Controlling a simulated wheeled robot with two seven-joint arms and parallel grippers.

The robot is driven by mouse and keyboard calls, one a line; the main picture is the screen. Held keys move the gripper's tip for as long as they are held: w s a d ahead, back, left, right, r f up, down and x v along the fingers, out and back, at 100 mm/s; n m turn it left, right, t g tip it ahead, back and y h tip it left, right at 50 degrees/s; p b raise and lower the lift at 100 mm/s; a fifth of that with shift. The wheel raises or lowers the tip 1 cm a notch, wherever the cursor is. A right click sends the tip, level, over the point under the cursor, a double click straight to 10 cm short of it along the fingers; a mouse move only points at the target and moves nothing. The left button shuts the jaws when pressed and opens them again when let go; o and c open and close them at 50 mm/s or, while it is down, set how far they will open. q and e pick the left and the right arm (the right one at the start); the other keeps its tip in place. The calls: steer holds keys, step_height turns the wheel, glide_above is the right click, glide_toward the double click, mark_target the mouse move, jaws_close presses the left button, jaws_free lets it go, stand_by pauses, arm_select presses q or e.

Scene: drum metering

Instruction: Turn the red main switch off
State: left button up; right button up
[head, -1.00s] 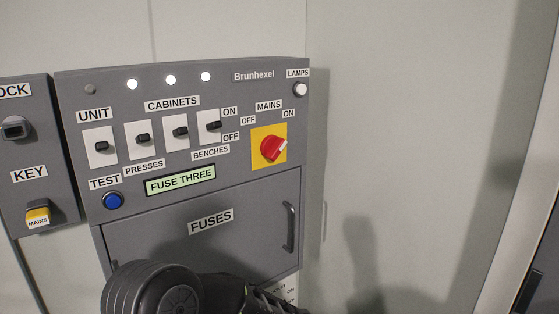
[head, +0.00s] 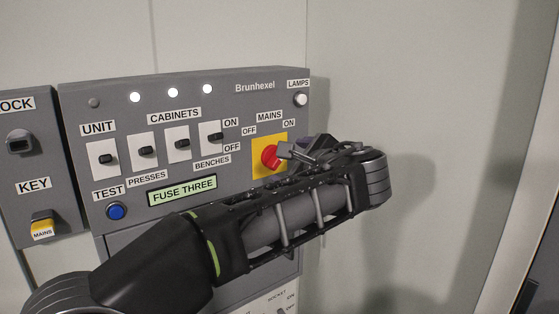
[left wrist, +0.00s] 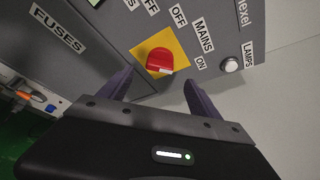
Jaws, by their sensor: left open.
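The red main switch (head: 269,157) is a round knob on a yellow plate (head: 259,171), under the MAINS label between OFF and ON. In the left wrist view the red switch (left wrist: 158,60) shows whole, and its white mark points to the lower right, toward the ON side. My left gripper (head: 300,150) is open and empty, right in front of the switch, hiding its right part in the head view. In the left wrist view the fingers of my left gripper (left wrist: 157,84) stand on either side, with the knob just beyond their tips. My right gripper is not in view.
A key box (head: 36,185) stands left. My arm covers most of the fuse door. Bare wall lies right.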

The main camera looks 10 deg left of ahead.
mark_target(279, 160)
arm_select(q)
steer(key=p+x, duration=0.1)
steer(key=x, duration=0.7)
steer(key=shift+p, duration=0.35)
steer(key=shift+s+d, duration=0.1)
steer(key=shift+c, duration=0.5)
steer(key=c, duration=1.3)
